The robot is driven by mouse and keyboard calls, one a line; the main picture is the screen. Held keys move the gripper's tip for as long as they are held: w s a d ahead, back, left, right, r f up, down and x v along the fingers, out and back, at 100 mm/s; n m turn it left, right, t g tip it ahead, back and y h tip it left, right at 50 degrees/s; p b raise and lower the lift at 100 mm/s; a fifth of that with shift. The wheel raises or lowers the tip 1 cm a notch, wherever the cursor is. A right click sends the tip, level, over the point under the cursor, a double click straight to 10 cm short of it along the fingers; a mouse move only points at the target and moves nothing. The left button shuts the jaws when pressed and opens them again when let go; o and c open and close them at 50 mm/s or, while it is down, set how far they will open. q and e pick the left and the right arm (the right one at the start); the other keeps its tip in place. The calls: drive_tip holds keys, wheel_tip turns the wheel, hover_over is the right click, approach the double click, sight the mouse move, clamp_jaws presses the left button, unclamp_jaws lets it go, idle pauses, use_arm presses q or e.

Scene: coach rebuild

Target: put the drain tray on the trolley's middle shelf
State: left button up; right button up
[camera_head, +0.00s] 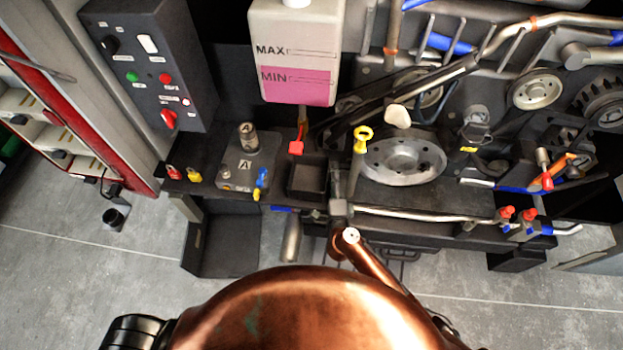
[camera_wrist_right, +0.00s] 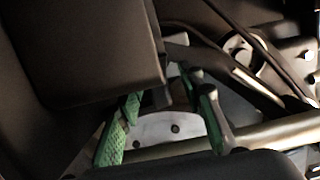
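A black, open-topped tray-like box (camera_head: 222,245) is low at the left, below the ledge in the head view; I take it for the drain tray, but cannot be sure. My right gripper (camera_head: 339,209) is at the front edge of the engine bay, right of that box and apart from it. In the right wrist view, its green-padded fingers (camera_wrist_right: 165,125) stand apart, with a pale plate with holes visible beyond the gap. I see nothing held between them. My left gripper is not in view. I cannot make out a trolley with a middle shelf.
A small dark open bin (camera_head: 307,177) sits on the ledge. A control box (camera_head: 150,65) and a coolant tank (camera_head: 296,50) stand behind. Pulleys (camera_head: 403,157) and pipes fill the right. A red-framed cabinet (camera_head: 75,125) is at the left. Grey floor (camera_head: 85,245) is clear at lower left.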

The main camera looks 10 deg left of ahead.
drive_tip(key=shift+c, duration=0.5)
clamp_jaws()
